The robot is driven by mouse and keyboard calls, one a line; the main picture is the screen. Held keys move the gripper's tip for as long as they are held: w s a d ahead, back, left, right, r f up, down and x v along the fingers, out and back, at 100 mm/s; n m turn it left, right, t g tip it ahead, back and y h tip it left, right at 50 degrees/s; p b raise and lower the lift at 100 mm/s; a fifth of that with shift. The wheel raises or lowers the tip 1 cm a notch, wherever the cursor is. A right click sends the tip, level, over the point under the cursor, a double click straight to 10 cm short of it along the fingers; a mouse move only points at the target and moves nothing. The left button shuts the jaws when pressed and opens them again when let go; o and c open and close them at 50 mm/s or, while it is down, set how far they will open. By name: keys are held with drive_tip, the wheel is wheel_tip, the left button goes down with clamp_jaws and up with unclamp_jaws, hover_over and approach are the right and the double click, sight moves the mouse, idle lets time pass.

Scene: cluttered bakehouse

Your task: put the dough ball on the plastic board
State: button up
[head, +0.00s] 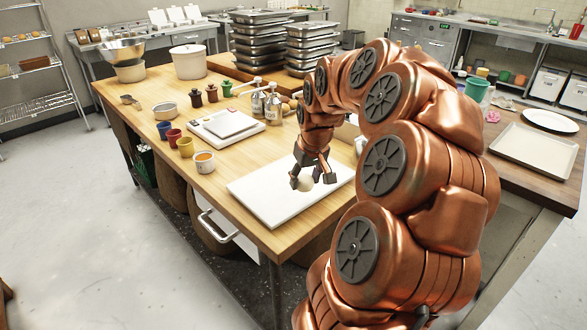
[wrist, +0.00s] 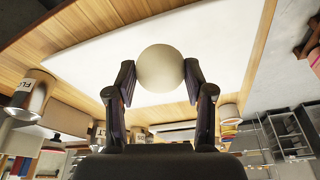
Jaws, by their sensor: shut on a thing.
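The dough ball (wrist: 160,73) is pale and round, and sits between the two dark fingers of my gripper (wrist: 160,82) in the wrist view. My gripper (head: 313,181) is shut on it in the head view, where the dough ball (head: 305,182) shows partly between the fingers. The white plastic board (head: 265,203) lies on the wooden table beneath my gripper. The board (wrist: 90,65) also fills much of the wrist view behind the ball. I cannot tell whether the ball touches the board.
A kitchen scale (head: 222,124) and several small cups, among them an orange-filled one (head: 204,162), stand left of the board on the wooden table (head: 150,98). Steel pans are stacked at the back. A tray (head: 535,150) lies on the right counter.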

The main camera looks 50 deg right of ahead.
drive_tip(key=w+d, duration=0.1)
drive_tip(key=w, duration=0.2)
drive_tip(key=w+d+p, duration=0.1)
drive_tip(key=w+d, duration=0.1)
drive_tip(key=w, duration=0.1)
drive_tip(key=w+d+p, duration=0.1)
drive_tip(key=w+d, duration=0.1)
drive_tip(key=shift+w+f, duration=0.4)
drive_tip(key=shift+f+p, duration=0.9)
drive_tip(key=shift+f, duration=0.9)
drive_tip(key=shift+f, duration=0.15)
drive_tip(key=o, duration=0.9)
drive_tip(key=shift+c, duration=0.2)
